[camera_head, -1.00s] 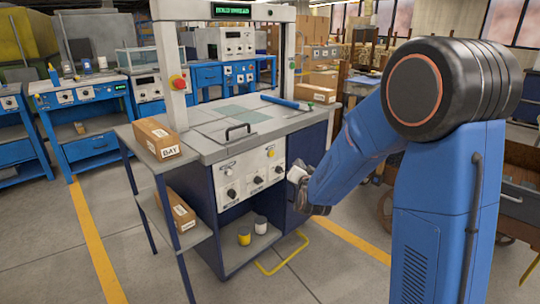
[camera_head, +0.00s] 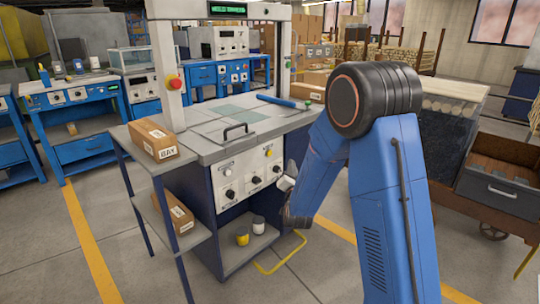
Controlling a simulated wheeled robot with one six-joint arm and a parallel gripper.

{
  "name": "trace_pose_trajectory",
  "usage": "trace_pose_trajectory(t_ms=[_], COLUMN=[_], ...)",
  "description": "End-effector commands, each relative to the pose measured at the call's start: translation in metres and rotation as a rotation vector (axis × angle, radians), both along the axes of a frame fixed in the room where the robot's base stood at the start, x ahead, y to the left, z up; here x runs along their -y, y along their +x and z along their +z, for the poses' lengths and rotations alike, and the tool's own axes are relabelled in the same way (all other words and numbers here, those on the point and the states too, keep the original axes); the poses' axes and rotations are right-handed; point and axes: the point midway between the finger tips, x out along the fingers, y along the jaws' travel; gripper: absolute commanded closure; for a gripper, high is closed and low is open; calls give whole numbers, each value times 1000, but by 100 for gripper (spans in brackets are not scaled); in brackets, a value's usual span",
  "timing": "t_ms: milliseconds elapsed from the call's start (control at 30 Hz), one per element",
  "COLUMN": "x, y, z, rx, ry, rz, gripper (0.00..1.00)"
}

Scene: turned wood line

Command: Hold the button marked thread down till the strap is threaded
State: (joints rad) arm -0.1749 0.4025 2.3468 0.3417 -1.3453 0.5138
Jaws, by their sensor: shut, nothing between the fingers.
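The workstation's white control panel (camera_head: 250,176) sits below the grey worktop, with dark knobs and small round buttons. Its labels are too small to read, so I cannot tell which button is marked thread. A green-lit display (camera_head: 229,9) with small text hangs on the top crossbar. My gripper (camera_head: 286,184) shows as a small pale end just right of the panel, partly hidden by my blue arm. It looks shut and empty, and I cannot tell whether it touches the panel. No strap can be made out.
A grey handle (camera_head: 236,132) and a blue roller (camera_head: 282,101) are on the worktop. A red stop button (camera_head: 175,83) is on the left post. Boxes (camera_head: 153,139) sit on the left side shelf. A wooden cart (camera_head: 500,190) is at right.

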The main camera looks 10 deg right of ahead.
Motion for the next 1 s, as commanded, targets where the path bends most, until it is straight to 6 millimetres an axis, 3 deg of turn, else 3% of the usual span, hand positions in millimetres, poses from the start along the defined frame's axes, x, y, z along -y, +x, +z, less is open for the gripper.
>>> trace_pose_trajectory(t_ms=[267,700,1000], x=[-11,-41,-51], y=[15,56,70], z=[0,0,0], rx=[1,0,0], ry=[0,0,0], rz=[1,1,0], gripper=[100,100,100])
